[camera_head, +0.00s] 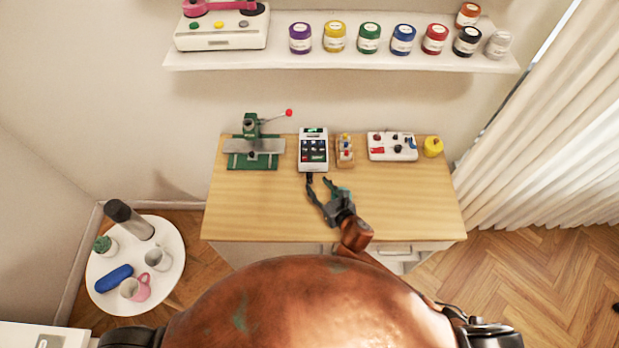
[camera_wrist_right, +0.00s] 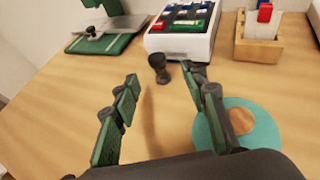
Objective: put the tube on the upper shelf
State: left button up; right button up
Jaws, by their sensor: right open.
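A small dark, narrow-waisted piece (camera_wrist_right: 158,68) stands upright on the wooden table (camera_head: 250,215), in front of the keypad box. It may be the tube, but I cannot tell for sure. My right gripper (camera_head: 318,186) is open and empty, low over the table. In the right wrist view its fingers (camera_wrist_right: 160,95) are spread, with the dark piece beyond and between their tips, apart from them. The white upper shelf (camera_head: 340,62) is on the wall above the table. My left gripper is not in view.
A teal ring (camera_wrist_right: 240,122) lies flat beside the right finger. The keypad box (camera_head: 313,150), green press (camera_head: 252,145), wooden holder (camera_head: 344,150) and white control box (camera_head: 392,147) line the table's back. Several paint jars (camera_head: 368,38) and a machine (camera_head: 222,30) occupy the shelf, with gaps between jars.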

aim_at(311, 179)
jog(key=x, duration=0.6)
jog(key=shift+a+f+b, duration=0.1)
jog(key=shift+a+b, duration=0.05)
jog(key=shift+b, duration=0.15)
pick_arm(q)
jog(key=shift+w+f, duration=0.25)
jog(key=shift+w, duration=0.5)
pick_arm(e)
jog(key=shift+s, duration=0.1)
jog(key=c, duration=0.3)
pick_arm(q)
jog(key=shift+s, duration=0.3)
pick_arm(e)
grip_shut()
